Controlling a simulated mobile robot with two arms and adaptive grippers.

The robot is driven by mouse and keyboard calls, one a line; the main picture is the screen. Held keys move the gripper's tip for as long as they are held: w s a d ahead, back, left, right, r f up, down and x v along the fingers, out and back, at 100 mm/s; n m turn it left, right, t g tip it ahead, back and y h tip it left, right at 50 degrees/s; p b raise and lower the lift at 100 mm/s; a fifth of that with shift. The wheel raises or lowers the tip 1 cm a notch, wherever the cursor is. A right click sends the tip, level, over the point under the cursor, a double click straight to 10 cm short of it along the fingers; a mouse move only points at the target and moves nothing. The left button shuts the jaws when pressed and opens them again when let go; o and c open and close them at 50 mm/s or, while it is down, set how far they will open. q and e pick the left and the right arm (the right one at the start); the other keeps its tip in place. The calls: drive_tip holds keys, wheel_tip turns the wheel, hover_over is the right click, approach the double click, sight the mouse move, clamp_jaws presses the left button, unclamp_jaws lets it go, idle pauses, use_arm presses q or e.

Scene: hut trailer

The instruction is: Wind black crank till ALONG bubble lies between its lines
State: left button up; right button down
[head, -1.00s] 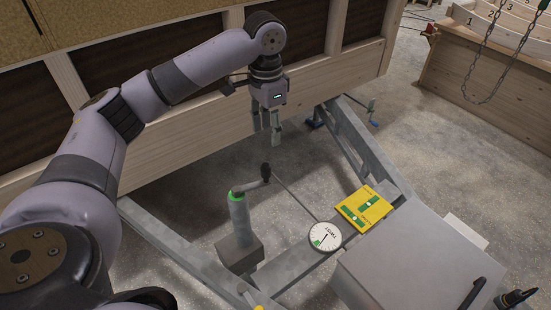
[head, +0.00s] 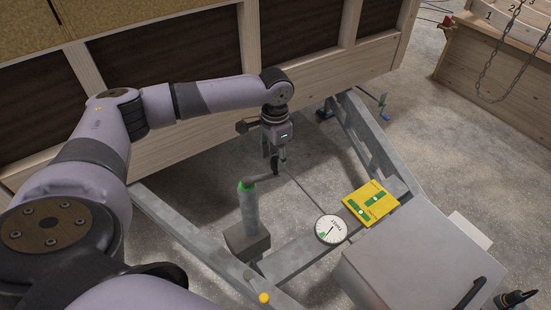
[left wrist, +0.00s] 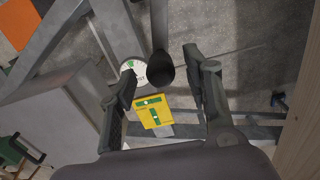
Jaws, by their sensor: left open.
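The black crank handle (head: 276,166) stands at the end of a short grey crank arm on the green-collared jack post (head: 250,215). My left gripper (head: 275,154) is open directly above it, pointing down. In the left wrist view the round black end of the crank handle (left wrist: 160,76) shows between the two open fingers (left wrist: 160,84), with a gap on both sides. The yellow level plate (head: 383,205) carries two green vials with pale bubbles; it also shows in the left wrist view (left wrist: 140,113). Its labels and lines are too small to read. My right gripper is not seen.
A round white dial (head: 331,229) marked TWIST sits on the grey trailer frame (head: 290,262), left of the plate. A grey box (head: 410,260) stands at the front right. The wooden hut wall (head: 190,140) rises close behind my left gripper.

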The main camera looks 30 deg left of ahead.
use_arm(q)
drive_tip(key=shift+f, duration=1.25)
drive_tip(key=shift+c, duration=0.4)
clamp_jaws()
